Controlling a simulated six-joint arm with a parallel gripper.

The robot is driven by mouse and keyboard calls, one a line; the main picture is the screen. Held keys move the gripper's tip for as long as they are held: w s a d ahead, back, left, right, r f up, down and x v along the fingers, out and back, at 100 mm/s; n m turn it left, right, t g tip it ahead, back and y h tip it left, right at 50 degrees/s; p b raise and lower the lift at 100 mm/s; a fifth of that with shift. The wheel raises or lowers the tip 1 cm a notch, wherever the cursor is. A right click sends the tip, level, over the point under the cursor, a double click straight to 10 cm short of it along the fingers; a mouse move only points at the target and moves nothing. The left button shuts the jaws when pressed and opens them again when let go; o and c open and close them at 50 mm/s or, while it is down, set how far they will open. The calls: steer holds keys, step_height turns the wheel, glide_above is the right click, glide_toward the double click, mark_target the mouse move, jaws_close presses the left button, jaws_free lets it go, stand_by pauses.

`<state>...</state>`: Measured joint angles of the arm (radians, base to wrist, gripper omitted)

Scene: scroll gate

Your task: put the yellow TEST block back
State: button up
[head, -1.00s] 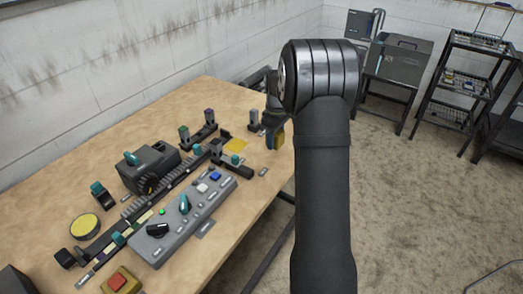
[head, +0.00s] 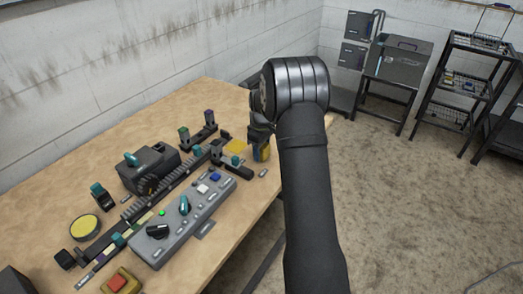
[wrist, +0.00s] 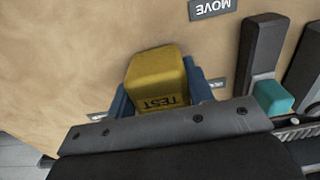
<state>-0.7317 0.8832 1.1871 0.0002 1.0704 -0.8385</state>
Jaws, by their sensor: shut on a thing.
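The yellow TEST block (wrist: 158,78) sits between the two blue fingers of my gripper (wrist: 160,88) in the wrist view, its lettering upside down. The fingers are shut on its sides. I cannot tell exactly how high the block is above the table.
A dark bracket with a teal part (head: 235,160) stands close by on the left; its teal block (wrist: 273,98) also shows in the wrist view. A MOVE label (wrist: 211,8) lies on the table. A grey control panel (head: 185,222) and a toothed rail (head: 160,193) lie further left.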

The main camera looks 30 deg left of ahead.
steer(key=o, duration=1.1)
steer(key=shift+f, duration=0.1)
step_height(320, 180, up, 12)
steer(key=shift+r, duration=0.15)
step_height(320, 180, down, 12)
steer(key=shift+f, duration=0.25)
steer(key=shift+r, duration=2.15)
